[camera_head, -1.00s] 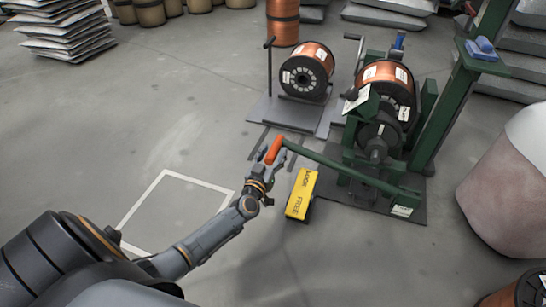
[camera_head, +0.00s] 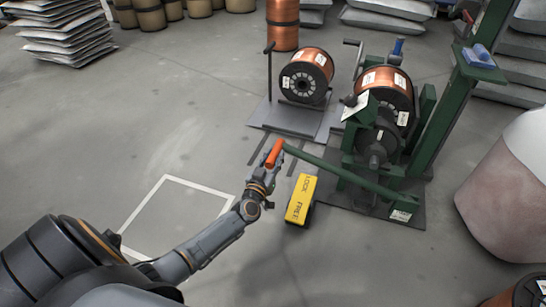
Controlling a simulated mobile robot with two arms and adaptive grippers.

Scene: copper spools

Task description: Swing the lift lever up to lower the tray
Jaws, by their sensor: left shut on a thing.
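The lift lever (camera_head: 335,169) is a long green bar with an orange grip (camera_head: 274,153) at its left end. It runs from the base of a green machine (camera_head: 374,150) out to the left. My left gripper (camera_head: 268,162) is at the orange grip and shut on it; its fingers are partly hidden by the grip. A yellow block with black lettering (camera_head: 301,199), reading LOCK and FREE, stands just below the lever. A tray (camera_head: 291,117), a grey plate, lies low behind the lever with a copper spool on it. My right gripper is not in view.
A copper spool (camera_head: 373,84) is mounted in the green machine. A green post (camera_head: 452,115) stands to its right, and a pale rounded container (camera_head: 508,194) at the far right. Open floor with a white outlined square (camera_head: 165,178) lies to the left.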

